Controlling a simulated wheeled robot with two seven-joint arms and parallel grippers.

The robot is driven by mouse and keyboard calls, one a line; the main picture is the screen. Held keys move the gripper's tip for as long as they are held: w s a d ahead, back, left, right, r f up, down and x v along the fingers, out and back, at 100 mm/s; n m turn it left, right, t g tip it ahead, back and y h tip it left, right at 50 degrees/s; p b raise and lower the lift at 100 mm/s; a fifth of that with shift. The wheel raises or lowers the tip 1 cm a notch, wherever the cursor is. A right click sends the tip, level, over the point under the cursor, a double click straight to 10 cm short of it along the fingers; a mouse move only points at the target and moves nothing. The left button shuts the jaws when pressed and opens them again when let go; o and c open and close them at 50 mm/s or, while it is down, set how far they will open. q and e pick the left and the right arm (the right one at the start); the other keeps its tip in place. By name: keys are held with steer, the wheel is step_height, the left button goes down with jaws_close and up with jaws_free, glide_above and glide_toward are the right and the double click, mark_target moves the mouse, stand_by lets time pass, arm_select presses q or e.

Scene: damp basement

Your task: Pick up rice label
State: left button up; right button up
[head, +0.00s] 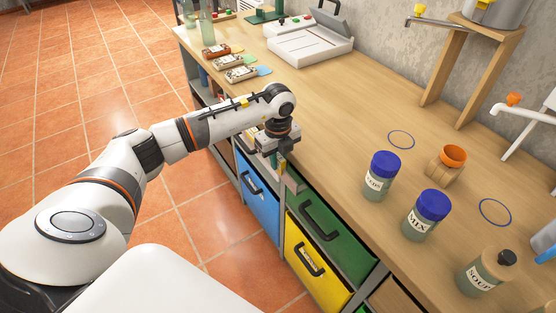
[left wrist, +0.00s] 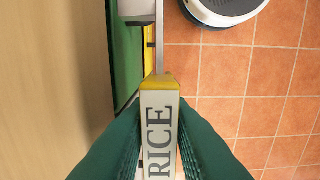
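The rice label (left wrist: 159,130) is a pale strip with a yellow end and the dark letters RICE, seen in the left wrist view. It lies between the two green fingers of my left gripper (left wrist: 160,112), which meet its sides with no clear gap. In the head view my left gripper (head: 275,160) points down at the front edge of the workbench (head: 330,140), by the blue bin (head: 257,195) and the green bin (head: 325,222). The label cannot be made out clearly there. My right gripper is not in view.
A yellow bin (head: 313,262) sits below the green one. Blue-lidded jars (head: 376,184) (head: 420,222), a soup jar (head: 480,277) and an orange funnel (head: 453,156) stand on the bench at right. A heat sealer (head: 305,45) stands behind. Tiled floor (head: 100,90) lies open at left.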

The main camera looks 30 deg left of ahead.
arm_select(q)
jaws_close()
